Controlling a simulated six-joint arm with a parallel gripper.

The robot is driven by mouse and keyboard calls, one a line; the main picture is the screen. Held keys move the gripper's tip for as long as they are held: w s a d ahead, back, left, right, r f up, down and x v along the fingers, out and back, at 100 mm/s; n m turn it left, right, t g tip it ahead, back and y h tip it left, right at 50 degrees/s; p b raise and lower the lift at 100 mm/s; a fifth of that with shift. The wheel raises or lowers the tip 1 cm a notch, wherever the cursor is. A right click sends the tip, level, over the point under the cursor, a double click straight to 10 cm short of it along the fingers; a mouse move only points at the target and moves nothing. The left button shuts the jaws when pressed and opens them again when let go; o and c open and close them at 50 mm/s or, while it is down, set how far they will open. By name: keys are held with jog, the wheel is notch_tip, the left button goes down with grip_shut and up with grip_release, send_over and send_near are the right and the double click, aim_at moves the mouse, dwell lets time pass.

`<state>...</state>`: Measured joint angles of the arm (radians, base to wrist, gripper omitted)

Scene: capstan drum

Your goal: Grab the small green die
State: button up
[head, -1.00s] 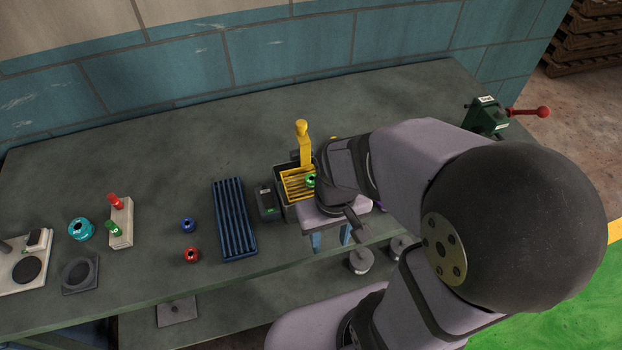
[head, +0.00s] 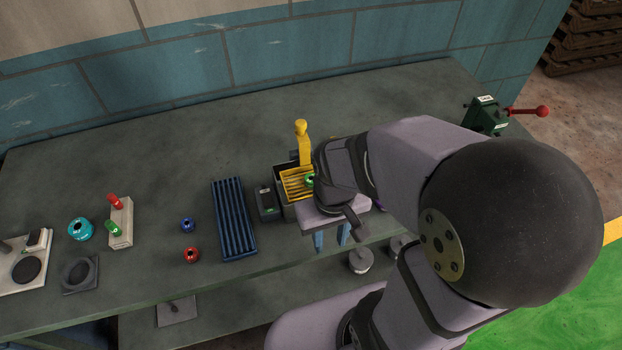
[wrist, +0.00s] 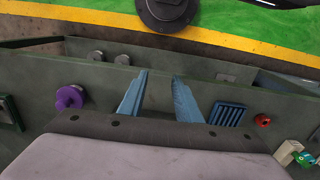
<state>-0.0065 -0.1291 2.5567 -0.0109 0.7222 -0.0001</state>
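The small green die (head: 310,180) shows in the head view as a green ring with a dark hole. It is at the right end of the yellow slatted basket (head: 284,188) and partly hidden by my wrist. My gripper (head: 331,240) hangs in front of the basket, towards the bench's front edge, with its two blue fingers apart. In the wrist view my gripper (wrist: 160,74) is open, with nothing between the fingers. I cannot make out the green die in that view.
A yellow post (head: 303,145) stands behind the basket and a dark box (head: 267,203) on its left. A blue slotted rack (head: 234,218), a blue die (head: 187,224) and a red die (head: 191,255) lie further left. The bench's back is clear.

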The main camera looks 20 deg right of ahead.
jog(key=n+g+h+p, duration=0.1)
jog(key=n+g+h, duration=0.1)
jog(key=n, duration=0.2)
jog(key=n+t+h+p, duration=0.6)
jog(key=n+t+h, duration=0.3)
jog(key=n, duration=1.1)
send_near(308, 181)
jog(key=shift+d+f, duration=0.25)
jog(key=shift+d, duration=0.25)
jog(key=shift+d+f, duration=0.2)
jog(key=shift+d, duration=0.35)
jog(key=shift+w+a+n+t, duration=0.3)
jog(key=shift+a+t, duration=0.05)
jog(key=shift+t, duration=0.05)
jog(key=shift+p+x, duration=1.3)
jog(key=shift+x, duration=1.9)
jog(key=shift+w+d+f, duration=0.2)
jog(key=shift+d+f, duration=0.05)
jog(key=shift+d, duration=0.15)
jog(key=shift+c, duration=0.7)
